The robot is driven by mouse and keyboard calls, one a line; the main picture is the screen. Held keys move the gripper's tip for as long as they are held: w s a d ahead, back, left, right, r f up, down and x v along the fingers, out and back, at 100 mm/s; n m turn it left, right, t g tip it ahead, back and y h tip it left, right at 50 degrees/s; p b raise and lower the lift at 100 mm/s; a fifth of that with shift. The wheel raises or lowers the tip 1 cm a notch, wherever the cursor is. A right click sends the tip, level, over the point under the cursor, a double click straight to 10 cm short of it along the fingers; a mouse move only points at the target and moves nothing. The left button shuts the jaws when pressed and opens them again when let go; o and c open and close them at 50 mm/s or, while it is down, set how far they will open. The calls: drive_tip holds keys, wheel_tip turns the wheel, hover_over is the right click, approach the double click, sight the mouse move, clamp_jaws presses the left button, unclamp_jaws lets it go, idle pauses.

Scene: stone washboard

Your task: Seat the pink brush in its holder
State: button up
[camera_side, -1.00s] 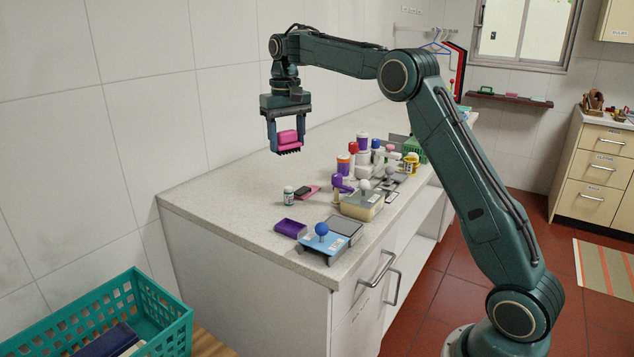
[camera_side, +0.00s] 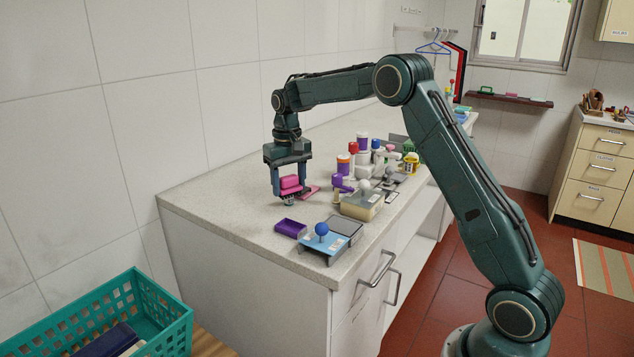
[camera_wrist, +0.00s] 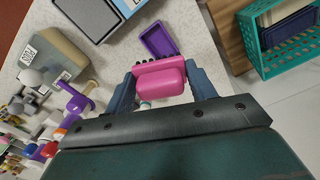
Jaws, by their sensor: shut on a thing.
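The pink brush (camera_side: 290,183) is held between the fingers of my gripper (camera_side: 289,187), above the worktop, with its bristles downward. In the wrist view the brush (camera_wrist: 160,84) sits between both fingers (camera_wrist: 163,88). A small, shallow, open purple tray (camera_side: 291,228), which looks like the holder, lies on the worktop near its front left edge and appears empty. It also shows in the wrist view (camera_wrist: 158,40), just beyond the brush. The brush is up and behind the tray in the side view, apart from it.
A small white bottle (camera_side: 289,201) is mostly hidden by the brush. A pink flat piece (camera_side: 311,192) lies beside it. A blue-knobbed unit (camera_side: 322,229) stands right of the tray. Several bottles and stamps crowd the right side. A teal basket (camera_side: 160,310) is at lower left.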

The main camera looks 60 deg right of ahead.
sight(289, 176)
drive_tip(key=shift+f, duration=4.2)
drive_tip(key=shift+f, duration=0.35)
drive_tip(key=o, duration=1)
wheel_tip(289, 176, up, 12)
drive_tip(key=shift+r, duration=0.4)
